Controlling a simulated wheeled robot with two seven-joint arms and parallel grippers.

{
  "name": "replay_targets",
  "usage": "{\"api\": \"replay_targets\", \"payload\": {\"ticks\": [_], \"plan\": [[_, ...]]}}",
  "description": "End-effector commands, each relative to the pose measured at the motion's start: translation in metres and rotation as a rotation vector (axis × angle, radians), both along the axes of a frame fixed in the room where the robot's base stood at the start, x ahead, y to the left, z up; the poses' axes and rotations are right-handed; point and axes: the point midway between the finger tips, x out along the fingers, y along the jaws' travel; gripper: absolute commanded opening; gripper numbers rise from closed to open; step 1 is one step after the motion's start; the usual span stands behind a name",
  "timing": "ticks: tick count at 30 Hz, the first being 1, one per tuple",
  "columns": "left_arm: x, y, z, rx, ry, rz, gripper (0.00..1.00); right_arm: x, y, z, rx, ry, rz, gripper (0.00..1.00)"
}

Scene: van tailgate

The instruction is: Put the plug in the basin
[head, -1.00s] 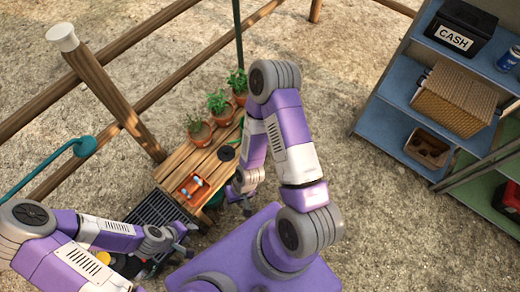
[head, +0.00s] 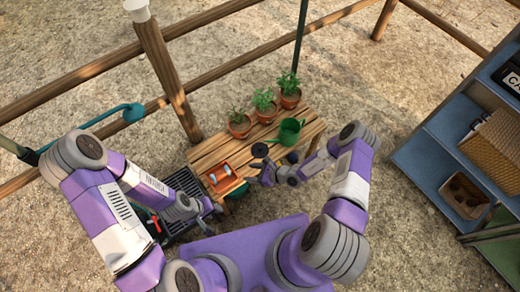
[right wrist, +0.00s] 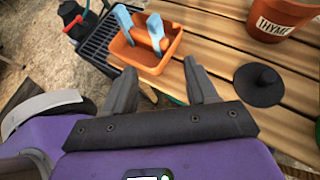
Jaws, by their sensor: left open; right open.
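My left gripper (head: 210,206) is open beside a dark slatted rack (head: 187,184), left of the table. I cannot tell for sure which thing is the basin; the area under the rack is partly hidden by my left arm.
A green watering can (head: 288,132) stands right of the plug. A blue shelf (head: 450,140) stands at right.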

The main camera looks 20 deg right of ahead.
Motion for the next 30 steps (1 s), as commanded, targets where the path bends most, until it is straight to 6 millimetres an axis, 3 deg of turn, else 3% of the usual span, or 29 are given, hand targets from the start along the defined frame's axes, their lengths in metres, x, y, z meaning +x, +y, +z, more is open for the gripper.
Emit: {"api": "replay_targets", "payload": {"ticks": [1, 4, 7, 11, 30], "plan": [[0.000, 0.000, 0.001, 0.000, 0.000, 0.000, 0.43, 0.018, -0.017, -0.008, 0.017, -0.003, -0.133, 0.57], [0.000, 0.000, 0.002, 0.000, 0.000, 0.000, 0.43, 0.044, -0.052, -0.021, 0.028, -0.015, -0.352, 0.57], [0.000, 0.000, 0.002, 0.000, 0.000, 0.000, 0.43, 0.058, -0.081, -0.031, 0.024, -0.023, -0.509, 0.57], [0.000, 0.000, 0.002, 0.000, 0.000, 0.000, 0.43, 0.066, -0.102, -0.039, 0.016, -0.029, -0.615, 0.57], [0.000, 0.000, -0.037, 0.000, 0.000, 0.000, 0.43, 0.128, -0.082, -0.073, 0.014, -0.028, -0.633, 0.57]]}}
